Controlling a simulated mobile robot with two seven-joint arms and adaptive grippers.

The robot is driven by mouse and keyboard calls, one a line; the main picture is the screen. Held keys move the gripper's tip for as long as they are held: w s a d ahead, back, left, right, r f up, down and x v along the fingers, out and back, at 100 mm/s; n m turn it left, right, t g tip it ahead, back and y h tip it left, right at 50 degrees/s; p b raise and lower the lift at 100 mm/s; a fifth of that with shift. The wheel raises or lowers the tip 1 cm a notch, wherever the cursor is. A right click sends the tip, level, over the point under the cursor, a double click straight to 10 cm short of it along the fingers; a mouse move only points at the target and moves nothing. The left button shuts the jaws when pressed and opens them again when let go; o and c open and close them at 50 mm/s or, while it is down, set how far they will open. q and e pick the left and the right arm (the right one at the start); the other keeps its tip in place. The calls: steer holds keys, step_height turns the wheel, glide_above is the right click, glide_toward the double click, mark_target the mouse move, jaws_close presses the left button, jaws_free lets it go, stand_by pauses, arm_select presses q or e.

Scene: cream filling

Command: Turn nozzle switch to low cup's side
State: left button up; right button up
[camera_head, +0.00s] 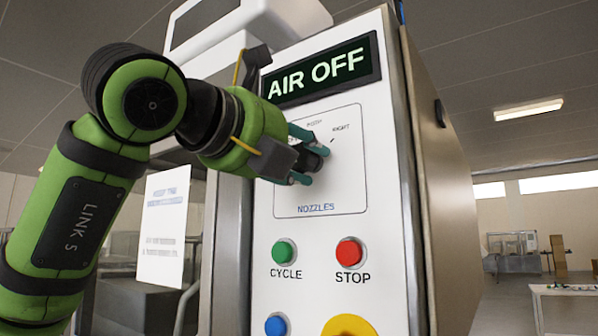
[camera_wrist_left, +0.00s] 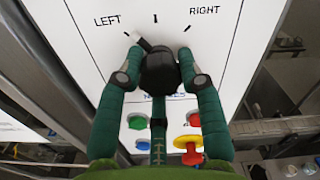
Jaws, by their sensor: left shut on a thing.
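The nozzle switch is a black knob (camera_head: 319,153) on the white NOZZLES panel (camera_head: 343,190) of the machine. In the left wrist view the knob (camera_wrist_left: 158,72) has a white-tipped pointer (camera_wrist_left: 137,40) turned up and left, toward the LEFT label (camera_wrist_left: 107,19). The RIGHT label (camera_wrist_left: 204,10) is on the other side, with a middle mark between them. My left gripper (camera_head: 305,155) is shut on the knob, with one green finger on each side, as the left wrist view (camera_wrist_left: 160,76) also shows. My right gripper is out of view. No cups show.
Above the panel a display (camera_head: 320,72) reads AIR OFF. Below are a green CYCLE button (camera_head: 284,251), a red STOP button (camera_head: 349,252), a blue button (camera_head: 276,325) and a yellow-ringed control (camera_head: 349,326). Open room lies right of the machine.

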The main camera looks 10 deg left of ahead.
arm_select(q)
steer(key=shift+w+d+f+n+b, duration=0.1)
steer(key=shift+d+f+n+b, duration=0.2)
steer(key=shift+f+n, duration=0.25)
steer(key=shift+r+n, duration=0.15)
steer(key=shift+n, duration=0.1)
steer(key=o, duration=1.1)
steer(key=shift+a, duration=0.1)
steer(key=shift+o, duration=0.2)
steer(key=shift+r, duration=0.1)
steer(key=shift+r, duration=0.1)
